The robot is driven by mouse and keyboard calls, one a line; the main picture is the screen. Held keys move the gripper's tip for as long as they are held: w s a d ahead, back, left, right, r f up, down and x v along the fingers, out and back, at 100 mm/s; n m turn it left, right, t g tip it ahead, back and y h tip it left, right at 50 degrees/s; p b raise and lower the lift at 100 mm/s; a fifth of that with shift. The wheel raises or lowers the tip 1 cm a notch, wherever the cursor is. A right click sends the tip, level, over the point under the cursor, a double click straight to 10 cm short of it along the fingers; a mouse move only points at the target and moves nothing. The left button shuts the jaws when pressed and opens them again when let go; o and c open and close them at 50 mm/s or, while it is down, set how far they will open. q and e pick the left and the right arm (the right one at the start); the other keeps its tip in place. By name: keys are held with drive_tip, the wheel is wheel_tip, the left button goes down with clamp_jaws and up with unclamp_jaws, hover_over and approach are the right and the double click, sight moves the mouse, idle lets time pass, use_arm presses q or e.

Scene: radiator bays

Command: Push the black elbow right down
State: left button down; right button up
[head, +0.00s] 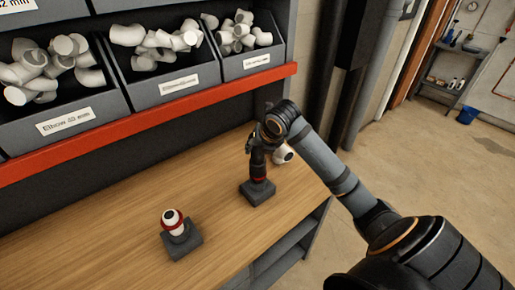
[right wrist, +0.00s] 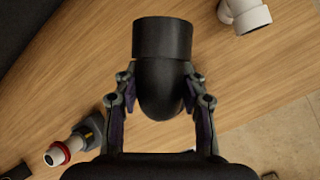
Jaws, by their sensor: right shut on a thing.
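The black elbow (head: 258,163) stands over a dark block (head: 257,192) on the wooden bench, with a red ring (head: 259,179) showing just below it. From here I cannot tell how far down it sits. My right gripper (head: 258,142) is at the elbow's top, coming from the right. In the right wrist view the gripper (right wrist: 160,103) has a finger on each side of the black elbow (right wrist: 162,45) and is shut on it. The elbow hides the block and ring there. My left gripper is not in view.
A white fitting with a red ring (head: 173,222) stands on another dark block (head: 182,243) at the front left. A loose white elbow (head: 284,154) lies right behind the gripper. Bins of white elbows (head: 165,85) stand on a red-edged shelf (head: 150,128) behind. The bench's left is clear.

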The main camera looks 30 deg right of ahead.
drive_tip(key=o, duration=1.4)
drive_tip(key=shift+v, duration=6)
